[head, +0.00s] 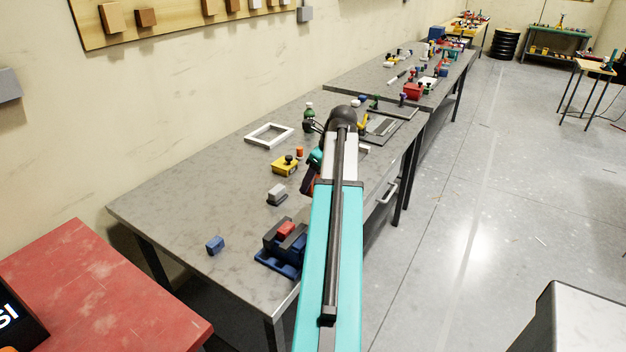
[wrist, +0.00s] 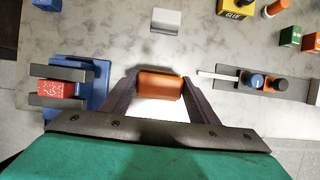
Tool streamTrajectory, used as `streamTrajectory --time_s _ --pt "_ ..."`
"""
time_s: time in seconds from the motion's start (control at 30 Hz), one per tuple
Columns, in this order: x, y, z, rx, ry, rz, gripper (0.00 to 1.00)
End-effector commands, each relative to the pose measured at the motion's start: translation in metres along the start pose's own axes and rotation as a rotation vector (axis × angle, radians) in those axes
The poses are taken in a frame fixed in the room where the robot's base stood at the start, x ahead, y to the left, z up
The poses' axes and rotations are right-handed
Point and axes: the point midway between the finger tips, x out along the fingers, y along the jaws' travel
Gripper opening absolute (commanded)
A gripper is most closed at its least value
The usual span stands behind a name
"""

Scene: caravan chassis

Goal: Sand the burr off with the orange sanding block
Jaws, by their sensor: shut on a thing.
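My gripper (wrist: 160,92) is shut on the orange sanding block (wrist: 160,83), which lies crosswise between the two dark fingers above the grey bench. In the head view my arm mostly hides the gripper, and the sanding block cannot be made out. A red piece (wrist: 55,89) with pale specks sits between the dark jaws of a blue vise (wrist: 97,80), left of my gripper in the wrist view. The red piece (head: 286,229) and the vise (head: 280,266) also show near the bench's front corner in the head view. I cannot make out the burr for certain.
A grey block (head: 277,195) stands behind the vise, and a small blue block (head: 215,245) to its left. A yellow glue box (head: 285,166) and a white frame (head: 268,136) lie further back. A dark rail with knobs (wrist: 268,83) is right of my gripper. The bench's left part is clear.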

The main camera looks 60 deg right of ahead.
Motion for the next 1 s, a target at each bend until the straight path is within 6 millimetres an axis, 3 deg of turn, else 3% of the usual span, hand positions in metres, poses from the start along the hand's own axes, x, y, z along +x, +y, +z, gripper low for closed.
streamTrajectory --time_s 0.27,0.43,0.67,1.0 --pt "0.005 0.008 0.009 -0.035 0.000 0.015 0.36" --pt "0.019 0.030 0.033 -0.138 -0.001 0.058 0.36" --pt "0.048 0.085 0.081 -0.366 0.000 0.153 0.36" --pt "0.084 0.180 0.141 -0.726 0.000 0.302 0.36"
